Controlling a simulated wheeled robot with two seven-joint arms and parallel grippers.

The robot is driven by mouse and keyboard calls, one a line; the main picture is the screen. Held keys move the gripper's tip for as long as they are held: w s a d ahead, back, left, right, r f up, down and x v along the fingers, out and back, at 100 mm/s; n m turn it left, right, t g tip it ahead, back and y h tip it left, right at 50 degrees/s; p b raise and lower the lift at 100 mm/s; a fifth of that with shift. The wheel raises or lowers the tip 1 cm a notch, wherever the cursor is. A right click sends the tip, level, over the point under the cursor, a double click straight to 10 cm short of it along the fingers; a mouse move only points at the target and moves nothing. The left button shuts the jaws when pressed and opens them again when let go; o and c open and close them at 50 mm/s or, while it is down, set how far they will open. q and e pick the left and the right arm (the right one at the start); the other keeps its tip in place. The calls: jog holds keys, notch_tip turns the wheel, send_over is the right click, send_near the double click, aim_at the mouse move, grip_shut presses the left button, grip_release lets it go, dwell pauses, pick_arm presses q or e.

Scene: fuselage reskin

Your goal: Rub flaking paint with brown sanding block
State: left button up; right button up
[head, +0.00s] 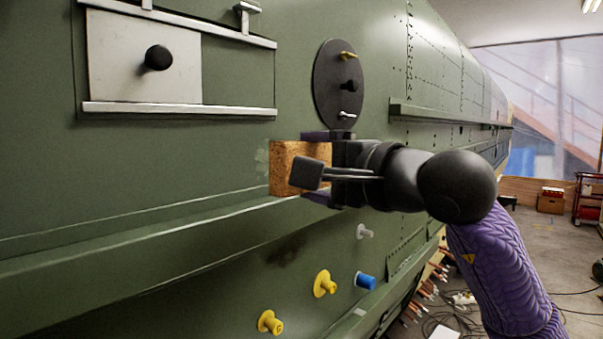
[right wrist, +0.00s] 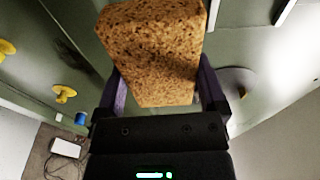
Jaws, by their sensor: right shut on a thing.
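The brown sanding block (head: 283,166) is held in my right gripper (head: 314,168), up at the green fuselage side. A small pale patch of flaking paint (head: 262,157) shows just left of the block; the rest of it may be hidden behind the block. In the right wrist view the block (right wrist: 152,52) fills the space between the purple fingers of the gripper (right wrist: 160,88). I cannot tell whether the block's face touches the skin. My left gripper is not in view.
A round dark plate (head: 327,85) with pegs sits above the gripper. A ledge (head: 130,229) runs along the skin below. Yellow knobs (head: 324,284), a blue knob (head: 365,281) and a dark smudge (head: 287,250) are lower. A railed panel (head: 115,65) with a black knob is upper left.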

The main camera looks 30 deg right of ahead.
aim_at(257, 159)
jog(key=shift+s, duration=0.2)
dwell(0.4)
jog(key=p+x, duration=0.1)
jog(key=x, duration=0.1)
jog(key=p+x, duration=0.1)
jog(key=x, duration=0.1)
jog(key=p+x, duration=0.1)
jog(key=x, duration=0.1)
jog(key=shift+w+a, duration=0.15)
jog(key=shift+a, duration=0.3)
jog(key=shift+w, duration=0.15)
jog(key=shift+p+x, duration=0.75)
jog(key=shift+x, duration=0.2)
